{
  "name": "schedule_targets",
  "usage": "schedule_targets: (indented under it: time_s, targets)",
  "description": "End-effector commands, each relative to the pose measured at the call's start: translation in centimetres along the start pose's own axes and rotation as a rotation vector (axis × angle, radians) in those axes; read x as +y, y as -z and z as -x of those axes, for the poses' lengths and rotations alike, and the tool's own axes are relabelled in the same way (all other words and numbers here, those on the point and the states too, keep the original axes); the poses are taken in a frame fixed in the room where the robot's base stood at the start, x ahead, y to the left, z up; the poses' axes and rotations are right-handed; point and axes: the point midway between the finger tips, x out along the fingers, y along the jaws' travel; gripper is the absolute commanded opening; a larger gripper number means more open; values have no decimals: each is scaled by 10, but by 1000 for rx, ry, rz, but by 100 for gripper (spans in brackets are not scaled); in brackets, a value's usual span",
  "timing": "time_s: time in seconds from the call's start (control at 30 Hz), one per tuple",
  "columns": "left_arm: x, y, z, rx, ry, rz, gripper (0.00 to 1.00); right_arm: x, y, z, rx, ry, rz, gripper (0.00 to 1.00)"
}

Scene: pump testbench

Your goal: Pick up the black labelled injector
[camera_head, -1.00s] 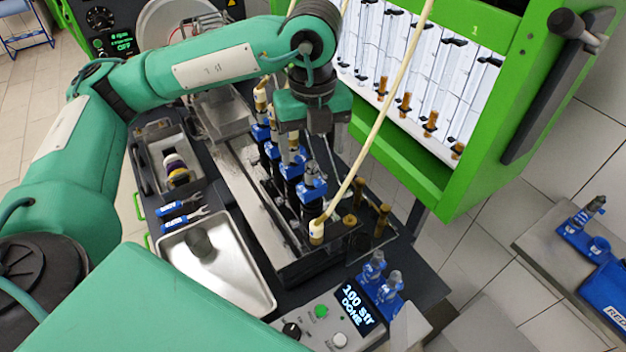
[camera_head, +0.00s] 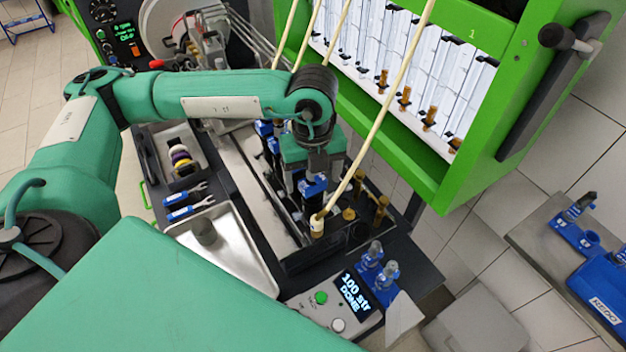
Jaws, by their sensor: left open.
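A row of black injectors with blue clamps stands in the dark test bench rack. The nearest injector (camera_head: 314,210) is upright under a hose end, with its blue clamp around its upper part. My left gripper (camera_head: 312,176) is open and points down over the row, just above and behind this nearest injector. It hides part of the injectors behind it, and I cannot tell whether its fingers touch or surround one. No label can be read on any injector, so I cannot tell which is the labelled one. My right gripper is not in view.
A cream hose (camera_head: 376,120) runs down close to the gripper. A green cabinet (camera_head: 455,195) with glass tubes stands behind right. A metal tray (camera_head: 246,268), two blue-handled wrenches (camera_head: 187,204) and a control box (camera_head: 330,312) reading "100 str DONE" lie in front.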

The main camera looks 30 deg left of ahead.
Motion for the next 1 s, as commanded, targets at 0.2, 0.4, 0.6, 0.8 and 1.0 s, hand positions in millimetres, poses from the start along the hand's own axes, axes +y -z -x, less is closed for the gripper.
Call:
schedule_targets:
  time_s: [0.2, 0.4, 0.6, 0.8, 1.0]
  targets:
    - [0, 0, 0, 0, 0, 1, 39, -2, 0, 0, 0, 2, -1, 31]
    - [0, 0, 1, 0, 1, 1, 16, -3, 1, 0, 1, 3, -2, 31]
    - [0, 0, 2, -1, 2, 1, 16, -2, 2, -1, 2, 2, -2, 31]
    - [-1, -1, 15, -2, 4, 2, 15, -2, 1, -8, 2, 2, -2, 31]
    - [-2, -1, 55, -4, 9, 0, 15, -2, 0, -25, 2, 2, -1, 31]
